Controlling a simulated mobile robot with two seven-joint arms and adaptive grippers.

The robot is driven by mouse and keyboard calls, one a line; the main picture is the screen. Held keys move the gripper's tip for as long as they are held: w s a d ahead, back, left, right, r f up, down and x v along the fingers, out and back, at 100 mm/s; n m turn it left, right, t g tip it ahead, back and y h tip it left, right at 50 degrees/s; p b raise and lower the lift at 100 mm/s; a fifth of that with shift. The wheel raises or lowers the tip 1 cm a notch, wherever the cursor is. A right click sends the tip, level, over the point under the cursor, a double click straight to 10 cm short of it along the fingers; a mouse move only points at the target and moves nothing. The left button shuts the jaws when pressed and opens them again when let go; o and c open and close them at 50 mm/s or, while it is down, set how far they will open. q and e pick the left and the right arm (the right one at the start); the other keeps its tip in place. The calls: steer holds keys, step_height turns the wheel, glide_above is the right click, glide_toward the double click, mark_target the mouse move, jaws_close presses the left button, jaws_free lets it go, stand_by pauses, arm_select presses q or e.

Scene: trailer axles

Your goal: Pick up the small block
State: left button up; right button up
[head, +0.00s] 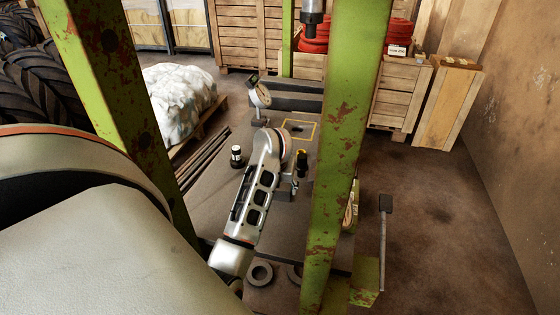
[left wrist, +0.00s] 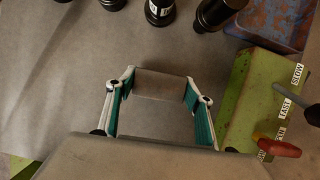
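The small block (left wrist: 160,84) is grey-brown and box-shaped, close in colour to the surface below it. In the left wrist view it lies between the tips of my left gripper (left wrist: 160,88), whose teal-padded fingers meet its two ends with no visible gap. Whether the block is lifted off the surface I cannot tell. In the head view my left gripper (head: 297,181) is low over the dark table (head: 215,205), partly hidden by my wrist, and I cannot make out the block clearly there. My right gripper is not in view.
Rusty green press posts (head: 345,130) stand close around my left arm. A dial gauge (head: 260,95) and a dark bottle (head: 236,156) stand on the table. In the wrist view, a green unit (left wrist: 250,105) with a red lever (left wrist: 278,148) sits right of the gripper; dark cylinders (left wrist: 160,12) stand beyond.

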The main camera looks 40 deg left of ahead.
arm_select(q)
steer(key=shift+r, duration=0.1)
jaws_close()
